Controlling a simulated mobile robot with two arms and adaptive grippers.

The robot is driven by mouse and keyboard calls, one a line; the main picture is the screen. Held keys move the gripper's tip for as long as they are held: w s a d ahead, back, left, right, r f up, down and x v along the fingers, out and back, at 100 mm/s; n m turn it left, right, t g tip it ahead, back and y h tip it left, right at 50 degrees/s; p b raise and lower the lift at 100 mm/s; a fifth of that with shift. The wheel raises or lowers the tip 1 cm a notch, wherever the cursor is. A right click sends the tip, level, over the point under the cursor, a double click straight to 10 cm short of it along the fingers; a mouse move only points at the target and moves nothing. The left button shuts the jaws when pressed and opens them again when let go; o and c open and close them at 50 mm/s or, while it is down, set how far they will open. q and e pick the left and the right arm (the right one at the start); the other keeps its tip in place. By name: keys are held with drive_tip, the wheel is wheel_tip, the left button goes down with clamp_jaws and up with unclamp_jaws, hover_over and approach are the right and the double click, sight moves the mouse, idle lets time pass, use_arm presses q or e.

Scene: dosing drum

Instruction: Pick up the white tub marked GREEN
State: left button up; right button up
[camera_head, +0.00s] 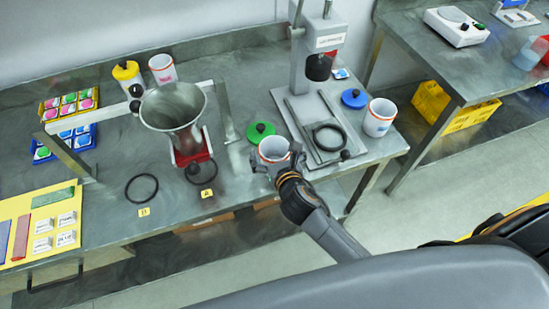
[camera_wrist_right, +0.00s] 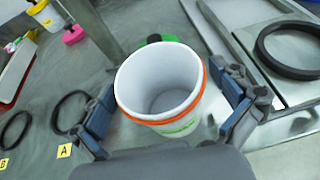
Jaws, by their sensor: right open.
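A white tub with an orange band (camera_head: 273,150) stands on the metal table, open at the top and empty. In the right wrist view the tub (camera_wrist_right: 160,85) shows a green label low on its side, too small to read. My right gripper (camera_head: 277,160) is open, its two fingers on either side of the tub; in the wrist view the fingers (camera_wrist_right: 165,105) flank it with small gaps. A green lid with a black knob (camera_head: 260,131) lies just behind the tub. My left gripper is not in view.
A press stand (camera_head: 310,60) with a base frame and black ring stands right of the tub. A blue lid (camera_head: 354,98) and another white tub (camera_head: 379,118) lie further right. A metal funnel (camera_head: 174,108) on a stand is to the left.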

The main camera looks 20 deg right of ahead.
drive_tip(key=shift+s, duration=0.1)
drive_tip(key=c, duration=1)
